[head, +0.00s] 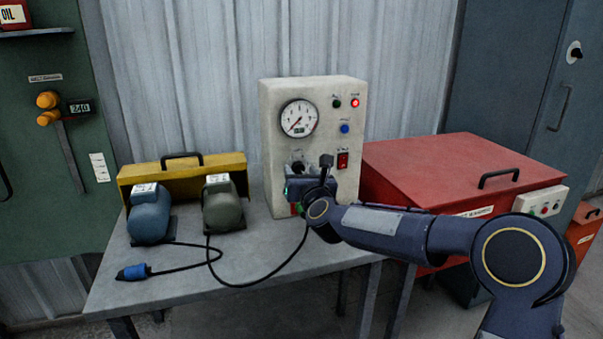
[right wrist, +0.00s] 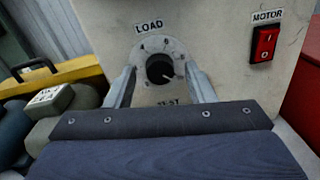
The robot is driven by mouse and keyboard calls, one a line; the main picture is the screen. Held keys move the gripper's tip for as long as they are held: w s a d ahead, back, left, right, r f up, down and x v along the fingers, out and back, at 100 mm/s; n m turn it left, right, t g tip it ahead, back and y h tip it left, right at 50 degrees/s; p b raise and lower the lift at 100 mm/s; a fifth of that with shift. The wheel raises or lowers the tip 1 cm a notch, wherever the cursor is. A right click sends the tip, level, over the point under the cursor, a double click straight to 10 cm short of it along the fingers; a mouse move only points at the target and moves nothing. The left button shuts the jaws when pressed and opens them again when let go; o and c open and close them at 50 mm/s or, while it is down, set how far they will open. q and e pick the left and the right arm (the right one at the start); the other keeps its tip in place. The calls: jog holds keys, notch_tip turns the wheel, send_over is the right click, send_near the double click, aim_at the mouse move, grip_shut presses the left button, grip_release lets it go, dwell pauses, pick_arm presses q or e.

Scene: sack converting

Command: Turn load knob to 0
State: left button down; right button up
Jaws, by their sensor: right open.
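The black load knob (right wrist: 160,69) sits on a round grey dial under the word LOAD in the right wrist view. A pale mark on the knob points to the lower right; the dial's figures are too small to read. The knob is on the front of the cream test panel (head: 274,125), and my right gripper partly hides that area in the head view. My right gripper (right wrist: 162,75) is open, one finger on each side of the knob, with visible gaps. It also shows in front of the panel in the head view (head: 296,184). My left gripper is not in view.
A red motor switch (right wrist: 264,43) is right of the knob. The panel has a round gauge (head: 299,118) and a lit red lamp (head: 355,103). Blue (head: 149,218) and grey-green (head: 223,208) motors stand left on the table (head: 190,285). A red chest (head: 440,165) stands right.

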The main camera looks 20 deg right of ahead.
jog(key=c, duration=1)
jog(key=shift+o, duration=0.2)
